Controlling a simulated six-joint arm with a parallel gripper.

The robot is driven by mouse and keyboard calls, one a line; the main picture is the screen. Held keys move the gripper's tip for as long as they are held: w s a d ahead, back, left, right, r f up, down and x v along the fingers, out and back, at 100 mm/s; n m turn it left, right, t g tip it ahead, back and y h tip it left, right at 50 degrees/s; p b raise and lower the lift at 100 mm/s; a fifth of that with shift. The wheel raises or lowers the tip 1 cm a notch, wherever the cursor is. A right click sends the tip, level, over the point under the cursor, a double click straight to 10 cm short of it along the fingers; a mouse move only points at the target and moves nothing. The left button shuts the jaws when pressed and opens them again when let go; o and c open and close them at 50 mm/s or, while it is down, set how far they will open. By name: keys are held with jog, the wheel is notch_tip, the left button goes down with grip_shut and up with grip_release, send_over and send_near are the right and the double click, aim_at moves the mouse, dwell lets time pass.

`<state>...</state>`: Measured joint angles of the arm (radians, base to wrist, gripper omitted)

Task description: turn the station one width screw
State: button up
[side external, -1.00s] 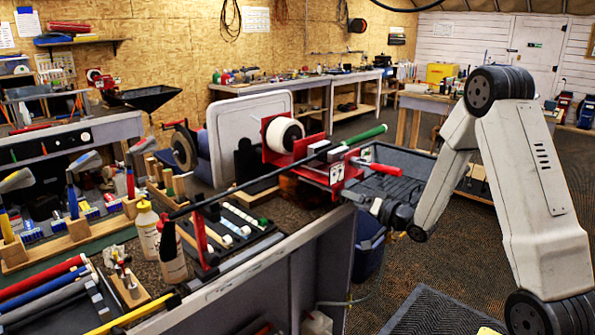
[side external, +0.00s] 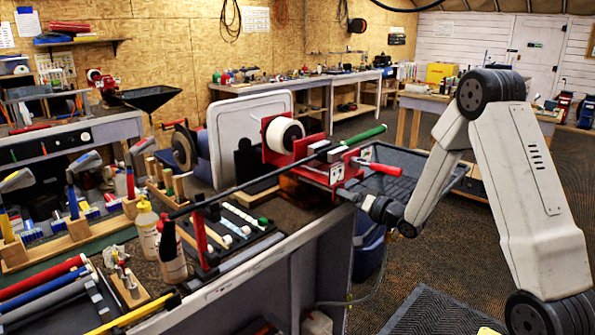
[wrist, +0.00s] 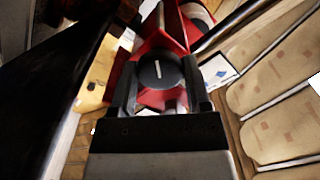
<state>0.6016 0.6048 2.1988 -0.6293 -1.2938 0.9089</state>
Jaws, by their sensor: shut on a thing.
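The width screw (wrist: 158,72) is a round black knob with a white line across it, on a red bracket (wrist: 160,32) in the wrist view. My gripper (wrist: 158,88) has one finger on each side of the knob and is shut on it. In the side view my gripper (side external: 350,191) reaches in from the right at the front of the red station (side external: 318,172). There the knob is hidden, and the fingertips are too small to make out.
A golf shaft with a green grip (side external: 363,135) lies across the station. A red lever (side external: 382,168) sticks out just above my gripper. A white roll (side external: 285,134) stands behind. Bottles (side external: 172,254) and tools fill the bench to the left.

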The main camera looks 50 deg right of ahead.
jog(key=shift+n, duration=0.4)
jog(key=n, duration=1.3)
dwell(0.4)
jog(key=o, duration=1.3)
jog(key=shift+s, duration=0.1)
jog(key=s, duration=0.7)
jog(key=shift+s, duration=0.35)
